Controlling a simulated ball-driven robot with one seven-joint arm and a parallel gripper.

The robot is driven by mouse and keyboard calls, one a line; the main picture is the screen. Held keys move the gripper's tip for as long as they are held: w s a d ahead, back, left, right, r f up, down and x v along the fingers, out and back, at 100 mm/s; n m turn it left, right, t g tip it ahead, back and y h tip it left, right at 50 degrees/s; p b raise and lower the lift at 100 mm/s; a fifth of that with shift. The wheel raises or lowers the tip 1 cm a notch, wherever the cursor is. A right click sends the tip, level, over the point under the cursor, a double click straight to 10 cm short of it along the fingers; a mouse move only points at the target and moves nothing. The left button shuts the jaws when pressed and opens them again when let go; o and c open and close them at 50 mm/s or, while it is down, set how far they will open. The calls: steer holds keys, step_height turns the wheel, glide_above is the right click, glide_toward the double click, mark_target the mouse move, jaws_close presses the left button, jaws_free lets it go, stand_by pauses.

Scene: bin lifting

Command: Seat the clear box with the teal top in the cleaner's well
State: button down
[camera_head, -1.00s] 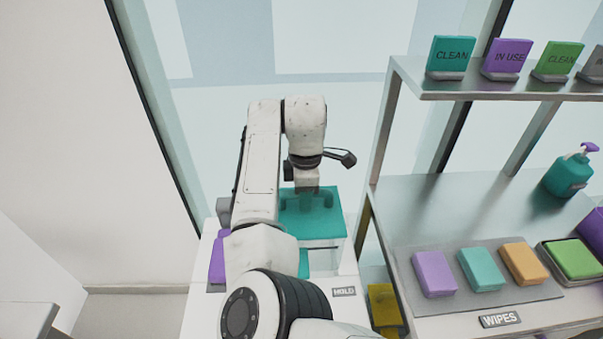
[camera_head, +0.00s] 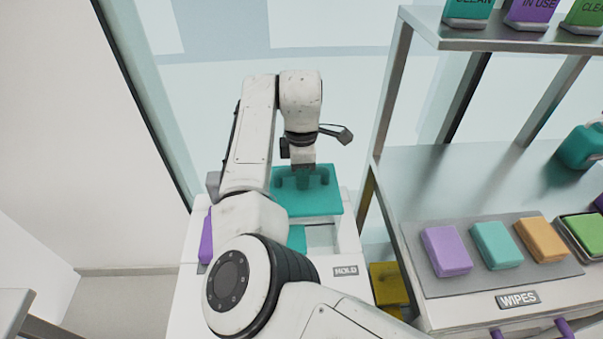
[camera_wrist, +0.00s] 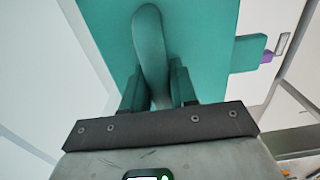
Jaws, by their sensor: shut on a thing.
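The clear box with the teal top (camera_head: 322,203) is at the far part of the white unit marked HOLD (camera_head: 350,300). Its flat teal lid also fills much of the wrist view (camera_wrist: 205,35). My gripper (camera_head: 303,180) is over the lid, shut on its upright teal handle; in the wrist view the gripper (camera_wrist: 158,97) has the curved handle between its fingers. The box looks level. My arm covers part of it, and its clear walls are hard to make out. I cannot tell the well's outline or whether the box touches anything below.
A purple item (camera_head: 206,240) and a smaller teal part (camera_head: 297,238) show beside my arm. At right, a metal shelf (camera_head: 480,165) holds a tray of coloured wipes packs (camera_head: 497,245) and a teal bottle (camera_head: 582,147). A yellow bin (camera_head: 388,287) stands between unit and shelf.

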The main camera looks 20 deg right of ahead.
steer(key=shift+f+b, duration=0.8)
steer(key=shift+f, duration=4.25)
steer(key=shift+s+r+p, duration=0.1)
steer(key=shift+s+p, duration=0.05)
steer(key=shift+p, duration=0.6)
steer(key=shift+f+p, duration=0.45)
steer(key=shift+p, duration=0.2)
steer(key=c, duration=0.8)
jaws_free()
step_height(320, 180, up, 11)
steer(key=shift+f, duration=0.1)
